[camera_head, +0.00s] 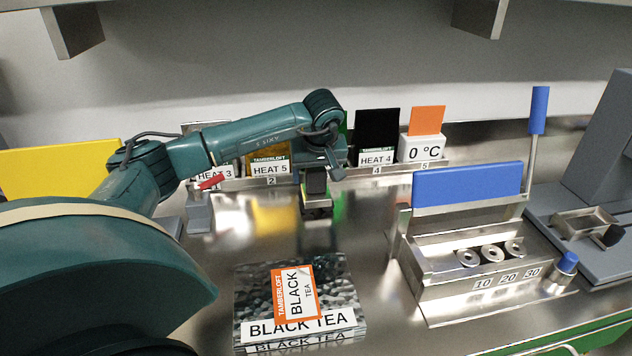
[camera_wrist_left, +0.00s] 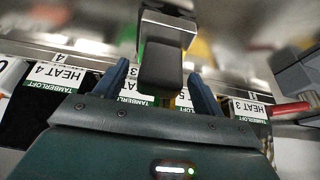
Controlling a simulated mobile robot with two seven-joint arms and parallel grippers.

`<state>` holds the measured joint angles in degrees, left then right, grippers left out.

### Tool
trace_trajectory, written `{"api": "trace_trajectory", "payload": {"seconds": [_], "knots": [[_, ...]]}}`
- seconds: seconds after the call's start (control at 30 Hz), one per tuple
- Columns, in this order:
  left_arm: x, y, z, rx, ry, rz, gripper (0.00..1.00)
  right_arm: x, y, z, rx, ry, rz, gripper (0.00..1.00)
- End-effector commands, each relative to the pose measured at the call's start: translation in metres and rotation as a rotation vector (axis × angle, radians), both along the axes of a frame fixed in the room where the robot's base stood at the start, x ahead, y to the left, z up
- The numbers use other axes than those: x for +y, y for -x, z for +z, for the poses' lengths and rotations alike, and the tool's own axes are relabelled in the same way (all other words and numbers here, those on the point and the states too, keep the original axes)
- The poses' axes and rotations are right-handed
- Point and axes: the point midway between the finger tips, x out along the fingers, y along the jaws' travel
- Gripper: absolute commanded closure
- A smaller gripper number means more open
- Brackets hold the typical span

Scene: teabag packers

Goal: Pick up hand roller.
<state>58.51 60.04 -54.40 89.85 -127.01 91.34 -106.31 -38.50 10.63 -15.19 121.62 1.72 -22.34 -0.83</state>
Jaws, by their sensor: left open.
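What I take to be the hand roller (camera_head: 316,184) has a dark grip and a metal part. It stands on the steel counter in front of the row of label cards in the head view. My left gripper (camera_head: 321,172) is above it, pointing down, open. In the left wrist view the dark grip (camera_wrist_left: 162,70) lies between the two blue-grey fingers of my left gripper (camera_wrist_left: 162,90). I see a gap on each side of the grip. The fingers partly hide the roller in the head view. My right gripper is not in view.
A grey block with a red lever (camera_head: 200,214) stands left of the roller. A black tea box (camera_head: 340,285) lies in front. A steel sealer with a blue bar (camera_head: 467,185) stands at right. Cards such as HEAT 4 (camera_head: 377,135) line the back. Bare counter lies between.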

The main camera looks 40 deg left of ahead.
Motion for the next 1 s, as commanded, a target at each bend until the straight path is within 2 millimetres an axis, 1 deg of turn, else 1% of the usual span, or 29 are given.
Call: {"api": "trace_trajectory", "payload": {"seconds": [0.03, 0.13, 0.4, 0.47, 1.0], "knots": [[0.002, -0.002, -0.007, 0.003, 0.0, 0.001, 0.31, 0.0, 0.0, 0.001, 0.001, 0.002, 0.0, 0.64], [0.005, -0.004, -0.016, 0.001, 0.0, 0.0, 0.31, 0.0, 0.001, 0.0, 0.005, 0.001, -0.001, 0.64], [0.006, -0.005, -0.019, -0.001, 0.001, 0.0, 0.31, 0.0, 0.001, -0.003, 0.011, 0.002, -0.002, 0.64], [0.006, -0.005, -0.019, -0.001, 0.001, 0.0, 0.35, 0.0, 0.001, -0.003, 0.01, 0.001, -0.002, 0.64], [0.006, -0.005, -0.018, -0.002, 0.0, 0.001, 0.79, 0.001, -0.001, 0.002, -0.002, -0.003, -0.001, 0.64]]}}
